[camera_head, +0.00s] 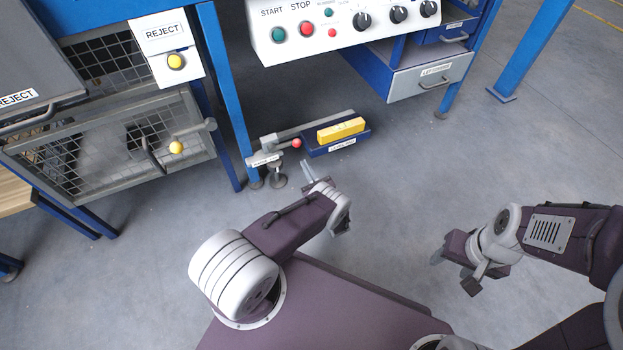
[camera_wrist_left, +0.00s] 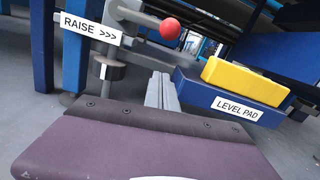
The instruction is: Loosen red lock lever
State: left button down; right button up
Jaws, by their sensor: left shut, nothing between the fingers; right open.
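The lock lever's red ball knob (camera_head: 297,143) sits low beside the blue machine leg, at the end of a grey metal mechanism (camera_head: 266,150). The red knob also shows at upper centre in the left wrist view (camera_wrist_left: 170,28). My left gripper (camera_head: 309,171) points at the mechanism, just below the knob in the head view, with a gap I cannot measure. Its fingers (camera_wrist_left: 161,92) are together and empty, below the knob in the wrist view. My right gripper (camera_head: 452,266) is at the right over bare floor, apart from everything, its fingertips partly hidden.
A yellow block (camera_head: 341,129) rests on a blue base labelled "LEVEL PAD" (camera_wrist_left: 236,108), right of the knob. A "RAISE >>>" label (camera_wrist_left: 91,28) is on the mechanism. A blue leg (camera_head: 226,95) stands close at the left. The floor (camera_head: 400,190) in front is clear.

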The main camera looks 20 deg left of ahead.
pick_arm(q)
jog(key=shift+w+a+r, duration=0.25)
jog(key=shift+a+r, duration=0.15)
jog(key=shift+r, duration=0.3)
jog(key=shift+w+a+r, duration=0.25)
jog(key=shift+a+r, duration=0.15)
jog(key=shift+r, duration=0.3)
jog(key=shift+w+a+r, duration=0.25)
jog(key=shift+a+r, duration=0.15)
jog(key=shift+r, duration=0.3)
pick_arm(e)
jog(key=shift+f, duration=0.45)
